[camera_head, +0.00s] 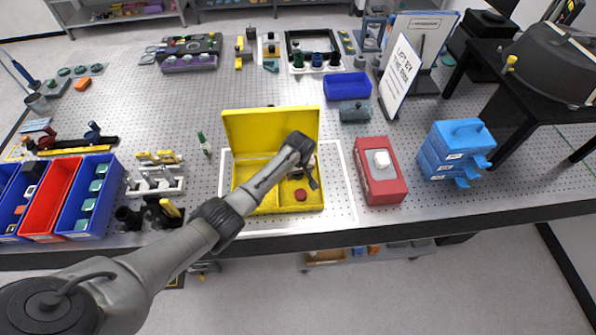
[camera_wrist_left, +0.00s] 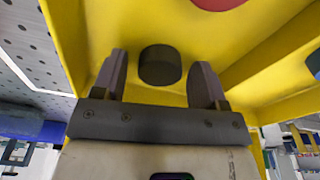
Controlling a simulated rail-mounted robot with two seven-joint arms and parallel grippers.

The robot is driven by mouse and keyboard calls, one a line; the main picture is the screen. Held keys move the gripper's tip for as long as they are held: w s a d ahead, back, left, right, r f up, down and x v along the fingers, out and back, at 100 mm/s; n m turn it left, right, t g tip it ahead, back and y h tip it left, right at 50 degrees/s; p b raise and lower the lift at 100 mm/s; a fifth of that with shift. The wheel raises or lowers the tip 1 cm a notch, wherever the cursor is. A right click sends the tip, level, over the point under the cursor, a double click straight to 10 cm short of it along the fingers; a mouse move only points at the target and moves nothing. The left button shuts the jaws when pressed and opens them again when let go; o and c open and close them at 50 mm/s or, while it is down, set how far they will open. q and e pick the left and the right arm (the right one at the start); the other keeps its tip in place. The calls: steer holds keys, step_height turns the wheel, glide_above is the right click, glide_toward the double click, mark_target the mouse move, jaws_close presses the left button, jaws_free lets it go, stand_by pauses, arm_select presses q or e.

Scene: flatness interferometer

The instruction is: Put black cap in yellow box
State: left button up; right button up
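The yellow box (camera_head: 242,203) stands with its lid up on the perforated table, inside a white outline. My left gripper (camera_head: 314,179) is over its right part. In the left wrist view the left gripper (camera_wrist_left: 161,85) has its two fingers apart, with the black cap (camera_wrist_left: 160,65) between and beyond them against the yellow interior. A gap shows on both sides of the cap, so neither finger appears to touch it. In the head view the cap is not made out, hidden by the arm and gripper. My right gripper is in neither view.
A red round piece (camera_head: 300,195) is in the box's front compartment. A red box with a white knob (camera_head: 380,183) stands to the right, then blue stacked drawers (camera_head: 455,150). A white rack (camera_head: 153,185) and bins (camera_head: 52,195) stand left. The lid (camera_head: 265,130) rises behind.

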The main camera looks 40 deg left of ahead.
mark_target(299, 176)
arm_select(q)
steer(key=shift+r, duration=0.35)
step_height(299, 176, up, 12)
steer(key=d+p, duration=0.1)
steer(key=p, duration=0.1)
steer(key=s+d+f+m, duration=0.1)
steer(key=s+f, duration=0.1)
steer(key=s, duration=0.1)
steer(key=s+d+f+m, duration=0.1)
steer(key=s+d+f, duration=0.1)
steer(key=s+d+f+m, duration=0.1)
steer(key=s+f, duration=0.1)
steer(key=s, duration=0.1)
steer(key=shift+s+d+f+m+t, duration=0.3)
steer(key=shift+d, duration=0.05)
steer(key=s+d+f+m, duration=0.3)
steer(key=s+d+m, duration=0.15)
steer(key=s, duration=0.65)
steer(key=s+d+r+m+t, duration=0.1)
steer(key=s+d+r+m, duration=0.1)
steer(key=s, duration=0.7)
steer(key=s+d+r+m+t+h, duration=0.1)
steer(key=s+d+r+m, duration=0.2)
steer(key=s, duration=0.7)
steer(key=shift+d, duration=0.15)
